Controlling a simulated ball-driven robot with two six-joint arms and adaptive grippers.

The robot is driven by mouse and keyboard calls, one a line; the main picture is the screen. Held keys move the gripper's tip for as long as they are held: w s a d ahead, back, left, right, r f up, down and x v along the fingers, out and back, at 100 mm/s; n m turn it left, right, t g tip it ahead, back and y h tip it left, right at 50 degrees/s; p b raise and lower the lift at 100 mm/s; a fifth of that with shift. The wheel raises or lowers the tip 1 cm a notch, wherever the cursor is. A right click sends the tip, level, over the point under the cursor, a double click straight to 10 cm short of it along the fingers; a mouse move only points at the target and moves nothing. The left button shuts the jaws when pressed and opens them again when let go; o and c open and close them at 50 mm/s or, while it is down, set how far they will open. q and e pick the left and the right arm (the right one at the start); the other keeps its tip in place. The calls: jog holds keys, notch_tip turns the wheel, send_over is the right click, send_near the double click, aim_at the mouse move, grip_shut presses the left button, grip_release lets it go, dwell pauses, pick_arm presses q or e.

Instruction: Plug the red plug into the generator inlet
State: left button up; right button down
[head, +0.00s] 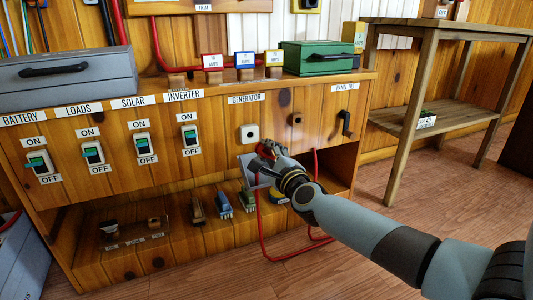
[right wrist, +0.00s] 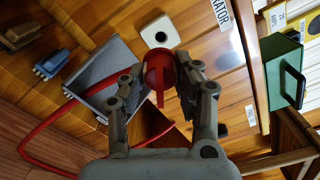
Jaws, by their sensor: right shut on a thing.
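The generator inlet is a white square socket with a dark round hole (head: 252,132), on the wooden panel under the GENERATOR label (head: 246,99). It also shows in the right wrist view (right wrist: 159,32), beyond the plug. My right gripper (head: 268,152) is just below and right of the inlet. In the right wrist view my right gripper (right wrist: 158,88) is shut on the red plug (right wrist: 159,70), with a finger on each side. The plug is apart from the inlet in the picture. A red cable (right wrist: 52,120) loops below. My left gripper is not in view.
A grey tilted metal holder (head: 248,163) is beside my gripper, below the inlet. Switches (head: 145,148) line the panel to the left. A crank handle (head: 345,122) is to the right. Several small items sit on the lower shelf (head: 175,245). A green box (head: 318,58) is on top.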

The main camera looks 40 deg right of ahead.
aim_at(259, 144)
jog(key=shift+b+x, duration=0.4)
jog(key=shift+x, duration=2.5)
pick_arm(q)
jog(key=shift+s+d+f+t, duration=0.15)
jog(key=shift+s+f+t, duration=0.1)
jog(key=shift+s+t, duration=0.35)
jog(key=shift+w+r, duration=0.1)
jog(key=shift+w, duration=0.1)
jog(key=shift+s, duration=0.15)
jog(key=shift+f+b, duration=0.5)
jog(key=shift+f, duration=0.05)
pick_arm(e)
jog(key=shift+x, duration=1.45)
jog(key=c, duration=0.9)
grip_release()
jog(key=shift+d, duration=0.1)
